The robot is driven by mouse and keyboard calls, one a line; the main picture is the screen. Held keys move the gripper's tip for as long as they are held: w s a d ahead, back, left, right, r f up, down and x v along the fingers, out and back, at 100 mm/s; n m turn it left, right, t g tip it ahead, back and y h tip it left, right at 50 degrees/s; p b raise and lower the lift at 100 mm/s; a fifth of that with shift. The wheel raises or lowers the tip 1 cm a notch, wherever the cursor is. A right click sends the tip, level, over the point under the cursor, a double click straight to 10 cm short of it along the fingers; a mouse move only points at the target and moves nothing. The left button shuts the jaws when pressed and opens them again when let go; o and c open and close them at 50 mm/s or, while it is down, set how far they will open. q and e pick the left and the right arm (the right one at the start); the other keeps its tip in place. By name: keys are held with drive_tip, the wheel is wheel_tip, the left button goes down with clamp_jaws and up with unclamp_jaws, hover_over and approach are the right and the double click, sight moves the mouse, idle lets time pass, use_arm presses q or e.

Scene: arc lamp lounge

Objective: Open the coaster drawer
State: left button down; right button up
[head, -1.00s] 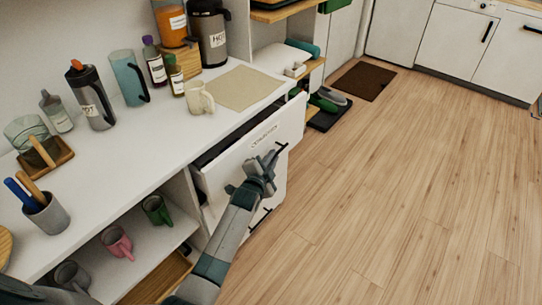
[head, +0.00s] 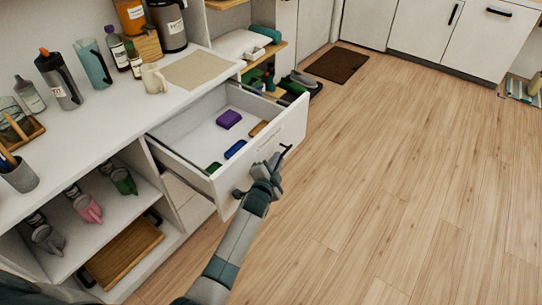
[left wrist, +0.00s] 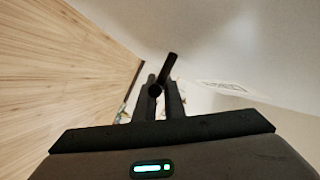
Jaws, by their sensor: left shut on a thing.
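The coaster drawer (head: 190,135) is pulled well out of the white counter, and its inside shows in the head view. In it lie a purple block (head: 229,119), a blue one (head: 235,149), a tan one (head: 258,128) and a green one (head: 214,167). My left gripper (head: 268,170) is at the drawer's front panel, shut on its dark bar handle (head: 284,153). In the left wrist view the fingers (left wrist: 158,98) close around the dark handle (left wrist: 169,68), beside the white front with its blurred label. My right gripper is not in view.
The counter (head: 110,112) holds a beige mat (head: 198,70), a cream mug (head: 153,79), bottles and jugs. Open shelves below hold mugs and a wooden tray (head: 124,252). The wooden floor (head: 390,170) right of the drawer is clear; a brown doormat (head: 337,64) lies farther back.

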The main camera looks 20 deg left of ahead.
use_arm(q)
drive_tip(key=shift+s+d, duration=0.25)
drive_tip(key=shift+d, duration=0.25)
drive_tip(key=shift+s+d, duration=0.2)
drive_tip(key=shift+d, duration=0.3)
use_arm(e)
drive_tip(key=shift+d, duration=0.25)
use_arm(q)
drive_tip(key=c, duration=1.8)
unclamp_jaws()
drive_tip(key=shift+c, duration=0.2)
drive_tip(key=v, duration=1.7)
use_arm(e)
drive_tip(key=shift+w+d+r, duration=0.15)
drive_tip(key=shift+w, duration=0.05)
use_arm(q)
drive_tip(key=shift+s, duration=0.2)
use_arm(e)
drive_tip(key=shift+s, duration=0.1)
